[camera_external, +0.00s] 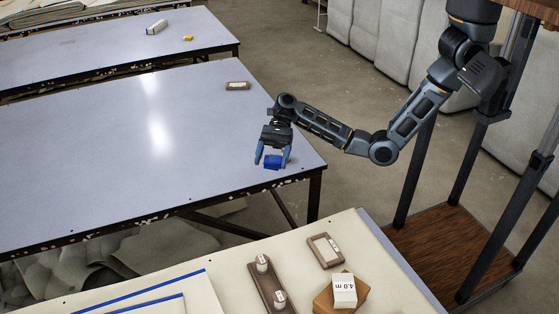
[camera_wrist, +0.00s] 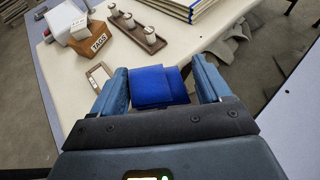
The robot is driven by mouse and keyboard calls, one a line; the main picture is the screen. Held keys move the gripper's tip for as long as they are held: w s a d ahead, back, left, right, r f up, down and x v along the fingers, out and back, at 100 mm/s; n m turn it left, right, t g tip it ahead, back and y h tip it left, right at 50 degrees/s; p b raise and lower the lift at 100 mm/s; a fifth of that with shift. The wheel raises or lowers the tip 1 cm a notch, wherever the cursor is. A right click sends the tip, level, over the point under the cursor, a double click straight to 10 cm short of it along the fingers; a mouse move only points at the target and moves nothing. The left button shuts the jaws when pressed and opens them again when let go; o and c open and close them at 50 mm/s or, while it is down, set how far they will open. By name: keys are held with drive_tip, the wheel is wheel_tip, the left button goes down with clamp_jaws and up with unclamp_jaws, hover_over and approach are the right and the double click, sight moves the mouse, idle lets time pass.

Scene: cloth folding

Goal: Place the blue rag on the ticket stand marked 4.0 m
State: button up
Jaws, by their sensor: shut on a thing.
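The blue rag (camera_external: 272,162) is a small folded bundle between the two fingers of my gripper (camera_external: 272,159). In the wrist view the rag (camera_wrist: 158,86) lies between the blue fingers of my gripper (camera_wrist: 160,88), and I take it as gripped. In the external view my gripper points down over the near right corner of the grey table; its exact height is hard to tell. A white block marked 4.0 m (camera_external: 344,290) stands on a wooden box (camera_external: 326,301) on the cream table. The box (camera_wrist: 95,45) reads TAGS in the wrist view.
The grey table (camera_external: 90,150) is mostly bare, with a small brown item (camera_external: 237,86). A gap separates the tables.

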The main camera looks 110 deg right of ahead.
drive_tip(key=s+a+r+n+g+y, duration=0.1)
drive_tip(key=a+n+g, duration=0.15)
drive_tip(key=a, duration=0.85)
drive_tip(key=s+a+r+n+g+y, duration=0.1)
drive_tip(key=s+a+r+n+g, duration=0.15)
drive_tip(key=a, duration=0.75)
drive_tip(key=s+a+r+n+g, duration=0.1)
drive_tip(key=a+n+g, duration=0.15)
drive_tip(key=a, duration=0.85)
drive_tip(key=shift+g, duration=0.25)
drive_tip(key=w+a+f, duration=0.1)
drive_tip(key=a+f, duration=0.1)
drive_tip(key=a, duration=0.1)
drive_tip(key=a+f, duration=0.2)
drive_tip(key=a, duration=0.2)
drive_tip(key=w+a+f, duration=0.1)
drive_tip(key=a+f, duration=0.2)
drive_tip(key=shift+w+a, duration=0.35)
drive_tip(key=shift+w+a+f, duration=0.1)
drive_tip(key=shift+a+f, duration=0.15)
drive_tip(key=shift+f, duration=2)
drive_tip(key=shift+f, duration=0.1)
drive_tip(key=o, duration=1)
drive_tip(key=shift+c, duration=0.2)
